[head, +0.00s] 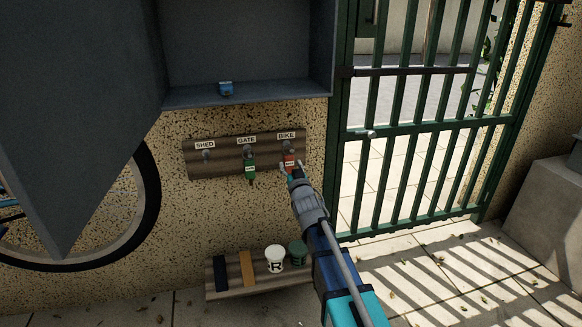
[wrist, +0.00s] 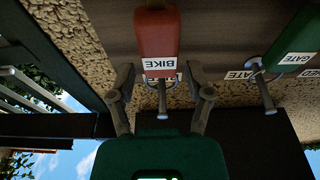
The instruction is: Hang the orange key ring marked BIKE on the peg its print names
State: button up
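The orange-red key tag marked BIKE (head: 290,158) hangs at the peg under the BIKE label (head: 286,135) on the wooden board. In the wrist view the tag (wrist: 159,42) appears upside down, with the BIKE peg (wrist: 162,100) by its printed end. My gripper (wrist: 160,72) is open, with one finger on each side of the tag and visible gaps between.
A green GATE tag (head: 249,166) hangs at the middle peg. The SHED peg (head: 206,155) is bare. A blue object (head: 226,88) sits in the grey cabinet (head: 250,96) above. A low shelf (head: 224,290) holds cups; a green gate (head: 420,130) stands right.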

jog(key=shift+o, duration=0.6)
jog(key=shift+r, duration=0.1)
jog(key=shift+s+d+r+p, duration=0.1)
jog(key=shift+s+r+p, duration=0.25)
jog(key=shift+p, duration=0.1)
jog(key=r+v, duration=0.2)
jog(key=v, duration=0.8)
jog(key=shift+s+r+p, duration=0.2)
jog(key=shift+r+p, duration=0.2)
jog(key=shift+p, duration=0.05)
jog(key=shift+d, duration=0.1)
